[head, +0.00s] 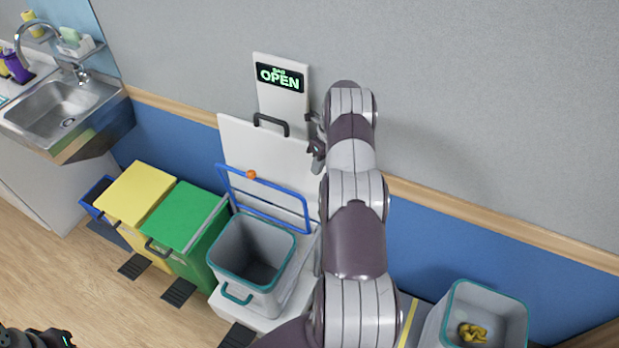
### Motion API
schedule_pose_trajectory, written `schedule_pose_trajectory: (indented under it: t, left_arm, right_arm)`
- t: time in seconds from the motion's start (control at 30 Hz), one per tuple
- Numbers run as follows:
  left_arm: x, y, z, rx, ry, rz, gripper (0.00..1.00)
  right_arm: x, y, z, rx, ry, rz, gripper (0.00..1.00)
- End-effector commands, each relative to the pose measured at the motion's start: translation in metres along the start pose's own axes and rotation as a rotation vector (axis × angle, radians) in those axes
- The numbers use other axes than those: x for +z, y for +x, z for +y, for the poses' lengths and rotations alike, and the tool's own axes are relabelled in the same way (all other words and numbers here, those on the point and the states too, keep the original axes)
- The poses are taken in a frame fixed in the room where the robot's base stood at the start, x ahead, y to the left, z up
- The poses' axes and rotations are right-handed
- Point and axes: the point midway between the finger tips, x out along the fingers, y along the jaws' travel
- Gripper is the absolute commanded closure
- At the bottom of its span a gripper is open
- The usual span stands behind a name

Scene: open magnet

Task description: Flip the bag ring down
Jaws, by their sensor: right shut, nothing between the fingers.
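The blue bag ring (262,209) is a rectangular frame standing tilted up at the back of an open grey bin (252,296). Behind the ring is a raised white lid (245,143) with a black handle (270,124). My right gripper (315,138) is shut and empty, at the right side of the lid, above and to the right of the ring. It is apart from the ring. A dark part of my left gripper (45,338) shows at the bottom left corner; its fingers are unclear.
Green (184,215) and yellow (140,194) lidded bins stand left of the grey bin, with dark pedals in front. A second open grey bin (498,306) holding a yellow item is at bottom right. An OPEN sign (280,77) is above. A sink (62,106) is upper left.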

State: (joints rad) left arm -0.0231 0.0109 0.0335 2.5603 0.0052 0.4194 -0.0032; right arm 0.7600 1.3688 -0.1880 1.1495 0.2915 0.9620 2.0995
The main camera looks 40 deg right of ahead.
Motion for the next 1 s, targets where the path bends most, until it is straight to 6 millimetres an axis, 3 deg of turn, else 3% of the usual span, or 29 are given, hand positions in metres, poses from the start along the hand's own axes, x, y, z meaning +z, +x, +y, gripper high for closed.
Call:
schedule_pose_trajectory:
  t: [0.27, 0.63, 0.7, 1.0]
  left_arm:
    - [0.001, 0.012, 0.000, 0.000, 0.000, 0.000, 0.63]
    - [0.011, 0.092, 0.000, 0.000, 0.000, 0.000, 0.63]
    - [0.009, 0.073, 0.000, 0.000, 0.000, -0.001, 0.63]
    - [0.007, 0.063, 0.000, 0.000, 0.000, 0.001, 0.63]
  right_arm:
    - [0.000, 0.009, -0.001, -0.001, -0.005, 0.001, 1.00]
    - [-0.001, 0.064, -0.003, -0.001, -0.007, 0.001, 1.00]
    - [0.000, 0.063, 0.002, 0.001, -0.005, 0.003, 1.00]
    - [0.001, 0.097, 0.001, -0.002, -0.007, 0.001, 1.00]
